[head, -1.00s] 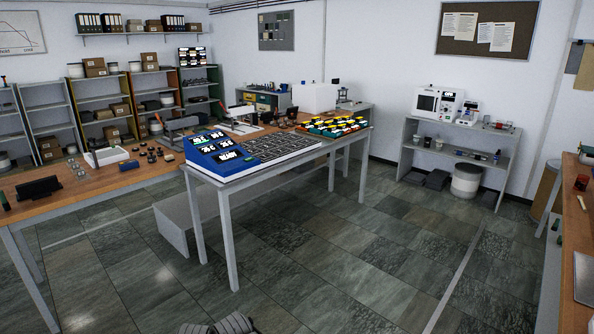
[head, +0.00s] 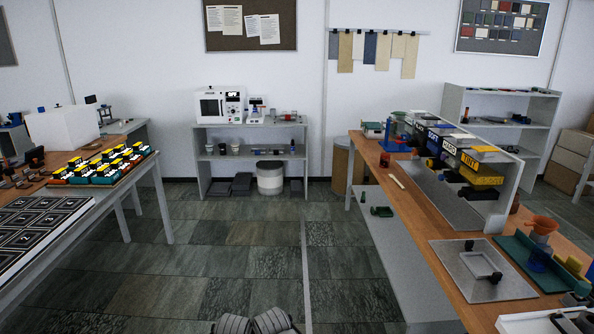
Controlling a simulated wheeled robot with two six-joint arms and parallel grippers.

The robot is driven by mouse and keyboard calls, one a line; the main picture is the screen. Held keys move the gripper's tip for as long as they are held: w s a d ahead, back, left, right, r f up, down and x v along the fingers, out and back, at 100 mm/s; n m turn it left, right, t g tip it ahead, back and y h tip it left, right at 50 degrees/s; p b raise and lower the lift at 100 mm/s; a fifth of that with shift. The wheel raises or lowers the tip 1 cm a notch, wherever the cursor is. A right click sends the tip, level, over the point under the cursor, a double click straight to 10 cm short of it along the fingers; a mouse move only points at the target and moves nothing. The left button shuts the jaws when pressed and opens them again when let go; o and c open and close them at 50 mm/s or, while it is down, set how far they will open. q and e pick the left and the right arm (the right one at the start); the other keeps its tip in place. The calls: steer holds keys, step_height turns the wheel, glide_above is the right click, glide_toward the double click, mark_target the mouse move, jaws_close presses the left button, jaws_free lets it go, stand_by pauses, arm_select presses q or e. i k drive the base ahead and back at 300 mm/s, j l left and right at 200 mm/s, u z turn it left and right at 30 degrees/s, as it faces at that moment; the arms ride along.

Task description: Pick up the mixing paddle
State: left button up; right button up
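A thin pale stick (head: 397,181) lies flat on the wooden top of the right bench (head: 425,222), left of the row of labelled bins. It may be the mixing paddle, but it is too small to be sure. Neither of my grippers shows in the head view; only grey ribbed parts, probably mine, show at the bottom edge.
Labelled bins (head: 480,170) stand on the right bench, with a metal plate (head: 480,270) and green tray (head: 515,262) nearer. A shelf unit (head: 248,163) stands at the back wall. A table with numbered tiles (head: 40,225) is left. The tiled floor between is clear.

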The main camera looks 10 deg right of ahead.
mark_target(392, 176)
steer(key=i+z, duration=0.45)
steer(key=i+j+z, duration=0.25)
steer(key=i+z, duration=0.15)
steer(key=i, duration=0.2)
steer(key=i+j+z, duration=0.3)
steer(key=i+z, duration=0.15)
